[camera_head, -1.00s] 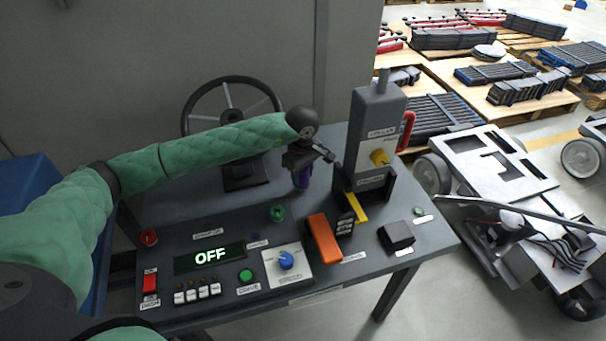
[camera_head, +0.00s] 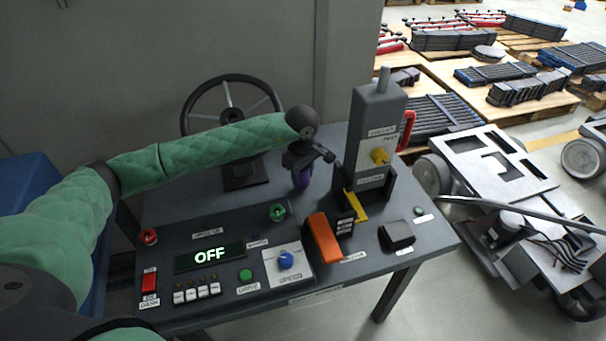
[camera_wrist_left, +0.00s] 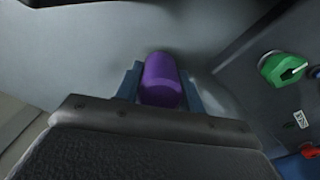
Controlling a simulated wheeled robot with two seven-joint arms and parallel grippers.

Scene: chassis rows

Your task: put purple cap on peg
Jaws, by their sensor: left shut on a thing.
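The purple cap (camera_head: 302,179) is held below my left gripper (camera_head: 301,166), over the back middle of the grey console. In the left wrist view the purple cap (camera_wrist_left: 161,82) sits between the two fingers of my left gripper (camera_wrist_left: 160,90), which is shut on it. I cannot tell how high the cap is above the console top, or whether it touches it. I cannot make out a peg under the cap. My right gripper is not in view.
The grey console (camera_head: 370,275) carries a steering wheel (camera_head: 232,105) behind my gripper and a tall grey device (camera_head: 376,130) close to its right. A green knob (camera_head: 277,212) stands in front; an orange lever (camera_head: 323,240) and a black block (camera_head: 397,236) lie further right.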

